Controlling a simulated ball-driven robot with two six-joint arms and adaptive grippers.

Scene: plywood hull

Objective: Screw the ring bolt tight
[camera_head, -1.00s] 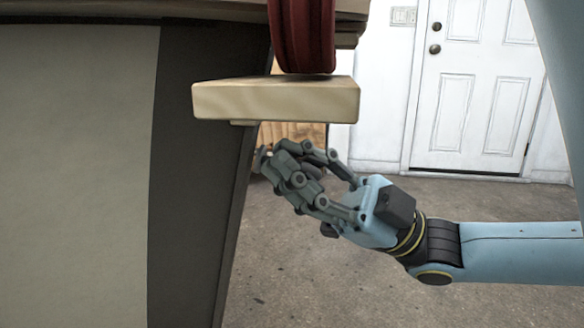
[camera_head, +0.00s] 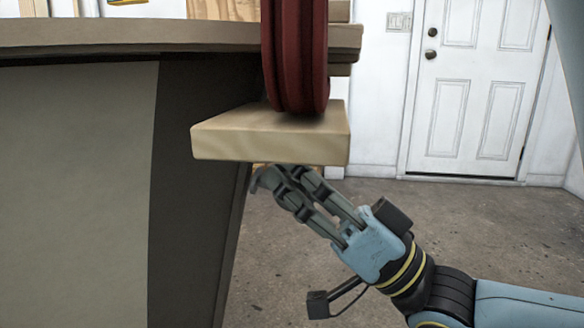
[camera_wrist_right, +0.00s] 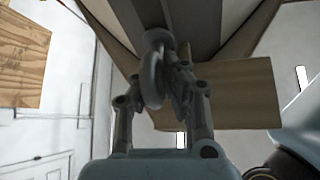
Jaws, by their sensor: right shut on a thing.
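The ring bolt (camera_wrist_right: 151,76) shows in the right wrist view as a grey metal ring between the fingers of my right gripper (camera_wrist_right: 163,88). My right gripper is shut on it. In the head view the right gripper (camera_head: 276,186) is just under a pale wooden block (camera_head: 265,142), its fingers pointing up and left. My left gripper is not in view.
A dark red wheel-like part (camera_head: 295,60) stands on the block. The hull's dark side panel (camera_head: 195,190) is close on the left of the gripper. A white door (camera_head: 463,85) is behind. The concrete floor (camera_head: 300,260) below is clear.

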